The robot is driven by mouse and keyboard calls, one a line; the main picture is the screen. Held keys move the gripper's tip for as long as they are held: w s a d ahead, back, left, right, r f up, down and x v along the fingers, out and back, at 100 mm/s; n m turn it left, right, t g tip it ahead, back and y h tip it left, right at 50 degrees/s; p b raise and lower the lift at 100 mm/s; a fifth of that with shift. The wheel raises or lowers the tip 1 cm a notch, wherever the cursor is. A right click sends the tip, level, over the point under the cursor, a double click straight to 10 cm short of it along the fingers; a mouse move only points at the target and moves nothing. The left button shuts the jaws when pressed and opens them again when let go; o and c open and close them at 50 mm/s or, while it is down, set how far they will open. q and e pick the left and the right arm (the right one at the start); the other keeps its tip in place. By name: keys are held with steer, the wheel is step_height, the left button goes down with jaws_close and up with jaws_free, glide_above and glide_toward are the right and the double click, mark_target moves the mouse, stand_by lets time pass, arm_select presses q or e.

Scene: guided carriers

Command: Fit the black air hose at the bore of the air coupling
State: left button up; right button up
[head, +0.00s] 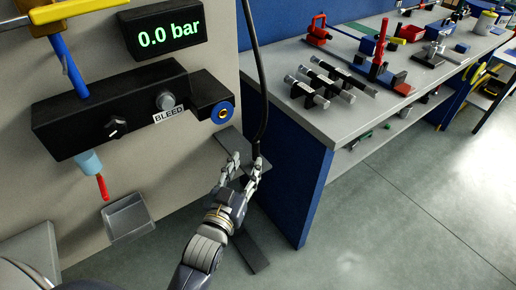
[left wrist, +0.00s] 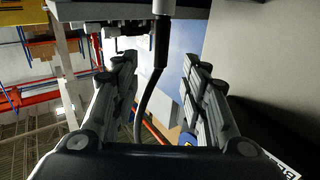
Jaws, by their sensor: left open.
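The black air hose (head: 262,85) hangs down from the top of the head view, and its thicker lower end is beside my left fingertips. In the left wrist view the hose (left wrist: 160,45) runs between the two fingers, with clear gaps on both sides. My left gripper (head: 246,163) is open and below the air coupling, to its right. A bit of blue ring (left wrist: 187,138) shows behind the right finger in the left wrist view.
The manifold (head: 105,115) carries a knob, a BLEED valve and a blue tube. A display (head: 165,27) reads 0.0 bar. A grey bench (head: 330,125) with blue sides and several tools stands to the right.

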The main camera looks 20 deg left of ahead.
mark_target(255, 148)
arm_select(q)
steer(key=w, duration=0.3)
steer(key=shift+w, duration=0.4)
steer(key=shift+w+r+p, duration=0.1)
steer(key=shift+w+p, duration=0.35)
steer(key=shift+w, duration=0.1)
steer(key=w+p, duration=0.1)
steer(key=w, duration=0.3)
steer(key=shift+w+d, duration=0.1)
steer(key=shift+f, duration=0.2)
jaws_close()
